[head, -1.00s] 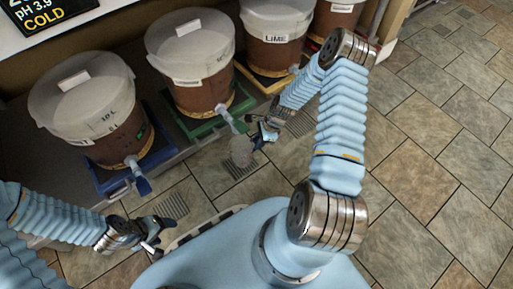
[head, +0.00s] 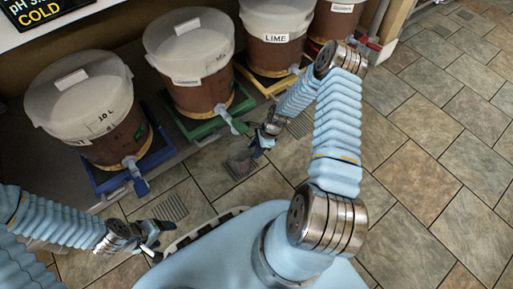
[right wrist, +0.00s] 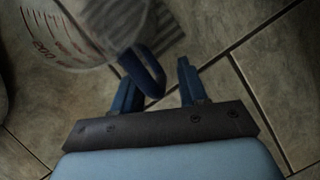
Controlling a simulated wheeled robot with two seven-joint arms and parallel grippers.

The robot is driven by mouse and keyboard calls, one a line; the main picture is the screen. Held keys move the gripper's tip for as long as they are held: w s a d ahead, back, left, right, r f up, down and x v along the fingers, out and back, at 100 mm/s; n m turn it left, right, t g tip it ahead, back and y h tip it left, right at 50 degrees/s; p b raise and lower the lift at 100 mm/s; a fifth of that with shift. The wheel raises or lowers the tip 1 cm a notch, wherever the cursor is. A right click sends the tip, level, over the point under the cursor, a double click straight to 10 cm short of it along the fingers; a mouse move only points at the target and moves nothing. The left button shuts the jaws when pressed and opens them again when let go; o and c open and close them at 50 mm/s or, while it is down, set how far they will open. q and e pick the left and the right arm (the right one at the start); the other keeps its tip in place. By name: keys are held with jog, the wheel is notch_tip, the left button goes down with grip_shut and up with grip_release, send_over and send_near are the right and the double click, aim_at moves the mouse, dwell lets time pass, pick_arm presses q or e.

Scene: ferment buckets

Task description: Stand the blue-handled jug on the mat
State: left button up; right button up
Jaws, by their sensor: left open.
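The clear jug (head: 240,162) with red graduation marks is over or on the dark ribbed mat (head: 243,172) in front of the middle bucket; I cannot tell whether its base touches. In the right wrist view the jug (right wrist: 75,30) is at upper left. Its blue handle (right wrist: 153,75) lies between my right fingers, close to the left one, with floor showing between it and the other finger. My right gripper (right wrist: 158,82) looks open around the handle; it also shows in the head view (head: 262,141). My left gripper (head: 157,240) is open and empty at lower left.
Lidded buckets stand on blue (head: 105,180), green (head: 205,127) and yellow (head: 265,82) trays, with taps facing me. The blue-tray tap (head: 137,180) and green-tray tap (head: 236,124) stick out. Other ribbed mats (head: 171,208) lie nearby. Tiled floor at right is clear.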

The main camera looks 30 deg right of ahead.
jog(key=shift+r, duration=0.15)
jog(key=p+v, duration=0.2)
jog(key=v, duration=1)
jog(key=shift+p, duration=0.4)
